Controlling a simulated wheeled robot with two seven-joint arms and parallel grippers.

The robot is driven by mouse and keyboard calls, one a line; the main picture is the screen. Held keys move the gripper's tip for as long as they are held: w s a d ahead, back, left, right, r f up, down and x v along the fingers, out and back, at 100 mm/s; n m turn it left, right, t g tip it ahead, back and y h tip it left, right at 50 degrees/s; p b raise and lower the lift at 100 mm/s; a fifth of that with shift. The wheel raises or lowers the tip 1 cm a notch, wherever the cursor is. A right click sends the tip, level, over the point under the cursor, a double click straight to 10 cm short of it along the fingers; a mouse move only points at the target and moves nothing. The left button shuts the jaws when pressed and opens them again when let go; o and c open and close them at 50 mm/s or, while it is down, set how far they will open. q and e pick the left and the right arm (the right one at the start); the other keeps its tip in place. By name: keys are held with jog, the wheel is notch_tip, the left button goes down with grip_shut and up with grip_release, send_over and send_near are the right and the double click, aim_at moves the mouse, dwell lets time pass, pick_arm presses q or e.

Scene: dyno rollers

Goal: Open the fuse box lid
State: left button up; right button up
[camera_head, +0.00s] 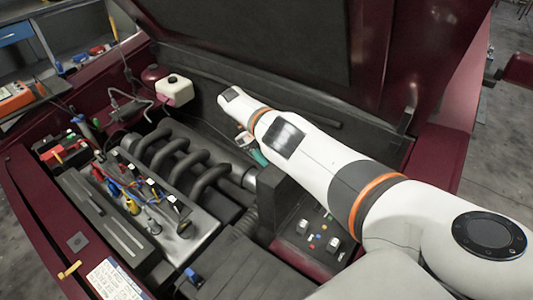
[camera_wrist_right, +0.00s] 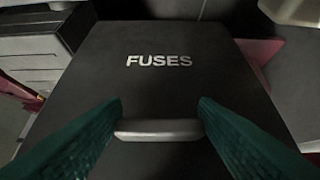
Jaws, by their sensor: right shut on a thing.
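The fuse box (camera_head: 318,240) is in the engine bay in the head view, right of centre, with small coloured fuses and pale relays exposed. Its dark lid (camera_head: 280,200) appears raised, standing steeply at the box's left side. In the right wrist view the lid (camera_wrist_right: 160,85) fills the middle, with "FUSES" in white letters and a pale handle (camera_wrist_right: 158,130) at its near edge. My right gripper (camera_wrist_right: 158,110) has its two teal fingers on either side of the handle, shut on it. In the head view the right gripper (camera_head: 258,156) is mostly hidden behind my arm. My left gripper is not in view.
The engine (camera_head: 165,190) with its curved black pipes lies left of the fuse box. A white reservoir (camera_head: 174,90) stands at the back. The raised hood (camera_head: 290,50) overhangs the bay. The maroon fender (camera_head: 438,155) edges the right side.

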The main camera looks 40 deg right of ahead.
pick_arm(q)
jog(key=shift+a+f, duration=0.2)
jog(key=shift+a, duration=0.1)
pick_arm(e)
jog(key=shift+s+a+f+g, duration=0.1)
jog(key=shift+s+f+g, duration=0.2)
jog(key=shift+f, duration=0.2)
jog(key=o, duration=1.4)
jog(key=shift+r, duration=0.1)
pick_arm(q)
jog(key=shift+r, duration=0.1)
pick_arm(e)
jog(key=shift+d+r, duration=0.1)
jog(key=shift+d, duration=0.1)
pick_arm(q)
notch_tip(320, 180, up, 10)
jog(key=p, duration=1)
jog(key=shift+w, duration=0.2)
pick_arm(e)
notch_tip(320, 180, up, 10)
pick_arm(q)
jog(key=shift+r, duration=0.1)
